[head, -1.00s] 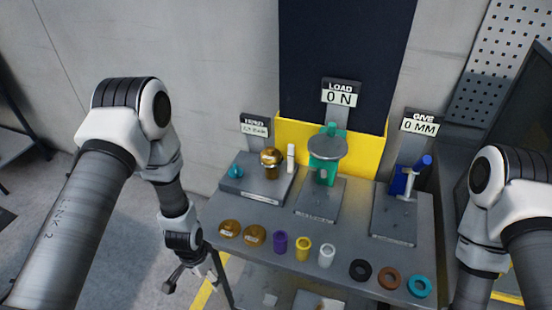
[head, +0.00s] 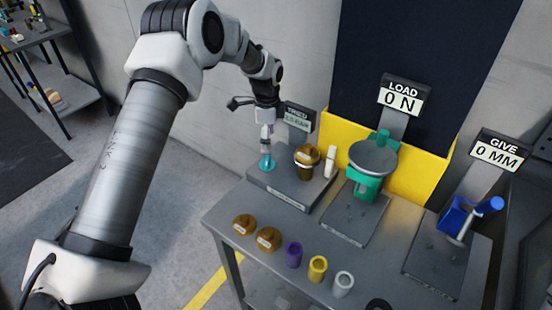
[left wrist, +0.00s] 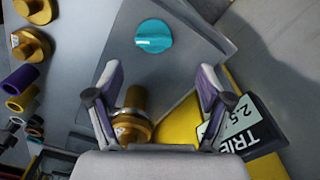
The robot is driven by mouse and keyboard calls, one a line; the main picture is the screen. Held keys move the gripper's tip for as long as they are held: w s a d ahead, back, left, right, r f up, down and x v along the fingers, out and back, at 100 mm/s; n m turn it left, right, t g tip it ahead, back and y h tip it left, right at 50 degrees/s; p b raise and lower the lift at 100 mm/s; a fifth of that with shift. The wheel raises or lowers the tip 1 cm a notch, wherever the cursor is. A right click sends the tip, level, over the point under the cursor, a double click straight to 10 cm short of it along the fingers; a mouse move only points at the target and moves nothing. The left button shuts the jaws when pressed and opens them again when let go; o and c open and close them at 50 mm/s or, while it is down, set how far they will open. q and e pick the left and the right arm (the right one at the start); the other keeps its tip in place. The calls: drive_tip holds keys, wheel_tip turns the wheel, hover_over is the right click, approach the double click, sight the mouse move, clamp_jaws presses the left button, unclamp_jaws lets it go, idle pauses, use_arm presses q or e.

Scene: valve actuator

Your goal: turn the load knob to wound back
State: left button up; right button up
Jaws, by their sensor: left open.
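A round teal knob (head: 266,163) with a raised grip bar sits on the left grey block (head: 292,184). No label on the knob itself can be read. The LOAD sign (head: 404,95) reads 0 N above a green fixture (head: 371,165) with a grey disc. My right gripper is out of view.
A brass valve part (head: 306,160) and a white peg (head: 330,161) stand right of the knob; the brass part (left wrist: 134,108) shows beneath my gripper. The TRIED sign (head: 299,117) is close behind. Brass caps (head: 245,224) and coloured sleeves line the table's front.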

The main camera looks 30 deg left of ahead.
sight(267, 161)
use_arm(q)
drive_tip(key=shift+d+f+p, duration=0.2)
drive_tip(key=shift+p, duration=0.1)
drive_tip(key=shift+s+f+p, duration=0.35)
drive_tip(key=shift+f, duration=0.25)
drive_tip(key=shift+s+f+p, duration=0.3)
drive_tip(key=shift+s+f, duration=0.05)
drive_tip(key=shift+f, duration=0.25)
drive_tip(key=f, duration=0.4)
drive_tip(key=shift+w+a+p, duration=0.25)
drive_tip(key=shift+w+p, duration=0.05)
drive_tip(key=shift+p, duration=0.1)
drive_tip(key=shift+w+d+f, duration=0.1)
drive_tip(key=shift+f, duration=0.1)
drive_tip(key=shift+r, duration=0.15)
drive_tip(key=shift+c, duration=0.7)
drive_tip(key=shift+s, duration=0.25)
drive_tip(key=c, duration=1)
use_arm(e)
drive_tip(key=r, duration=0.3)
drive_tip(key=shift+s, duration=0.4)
